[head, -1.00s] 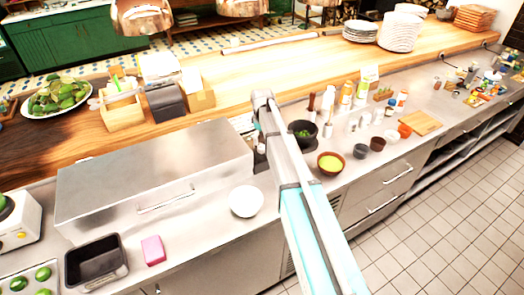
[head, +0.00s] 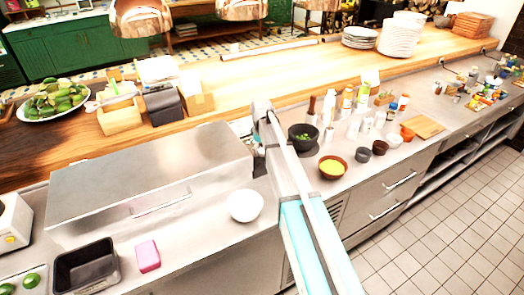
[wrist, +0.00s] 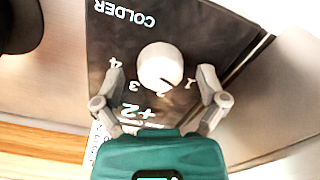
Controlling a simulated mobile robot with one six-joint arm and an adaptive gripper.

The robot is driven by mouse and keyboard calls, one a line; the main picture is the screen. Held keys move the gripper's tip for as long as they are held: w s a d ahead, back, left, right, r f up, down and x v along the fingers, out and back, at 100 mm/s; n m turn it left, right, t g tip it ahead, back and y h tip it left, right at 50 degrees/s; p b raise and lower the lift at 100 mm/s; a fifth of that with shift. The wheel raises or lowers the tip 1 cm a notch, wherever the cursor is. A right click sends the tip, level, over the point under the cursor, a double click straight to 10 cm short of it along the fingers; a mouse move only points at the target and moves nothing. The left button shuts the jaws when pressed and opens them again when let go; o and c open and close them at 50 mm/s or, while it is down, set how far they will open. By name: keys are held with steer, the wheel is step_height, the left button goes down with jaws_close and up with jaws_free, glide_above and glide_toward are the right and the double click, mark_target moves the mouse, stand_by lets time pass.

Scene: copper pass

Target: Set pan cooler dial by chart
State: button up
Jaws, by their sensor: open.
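The white round dial (wrist: 160,66) sits on a dark panel (wrist: 103,40) in the wrist view. Numbers 1 to 4 are printed around it, with "COLDER" upside down above and a larger "+2" below. A small dark mark shows on the dial's lower right, between 1 and 2 as far as I can tell. My gripper (wrist: 161,80) is open, with one finger on each side of the dial; I cannot tell if they touch it. In the head view the steel pan cooler (head: 150,175) stands left of my arm, which hides the dial there.
A white bowl (head: 245,205), a pink block (head: 148,256) and a black pan (head: 86,268) are in front of the cooler. A dark bowl (head: 303,138) and a bowl of yellow food (head: 332,168) stand right of my arm. A wooden ledge (head: 290,80) runs behind.

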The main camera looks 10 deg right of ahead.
steer(key=c, duration=1.2)
steer(key=shift+o, duration=0.2)
steer(key=shift+m, duration=0.4)
steer(key=m, duration=0.3)
steer(key=shift+m, duration=0.4)
steer(key=m, duration=0.4)
steer(key=shift+m, duration=0.3)
